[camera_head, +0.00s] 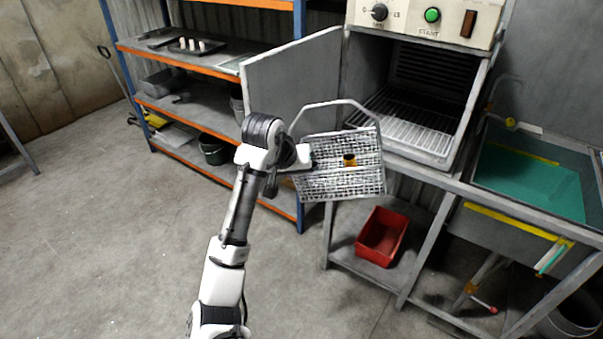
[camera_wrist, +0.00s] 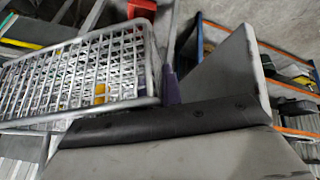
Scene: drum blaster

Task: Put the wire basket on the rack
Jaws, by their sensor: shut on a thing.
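The wire basket (camera_head: 342,180) is grey mesh with a raised handle, and a small orange and black item (camera_head: 349,160) shows inside it. My gripper (camera_head: 296,168) is shut on the basket at its left side and holds it in the air in front of the machine. The basket (camera_wrist: 75,85) also fills the left of the wrist view; the jaw contact is mostly hidden there. The wire rack (camera_head: 412,118) lies inside the open machine chamber, behind and to the right of the basket.
The machine's open door (camera_head: 292,85) stands just behind my gripper and the basket. A red bin (camera_head: 382,237) sits on the lower shelf below. Orange and blue shelving (camera_head: 190,60) stands at the left, and a sink (camera_head: 530,180) at the right. The floor at left is clear.

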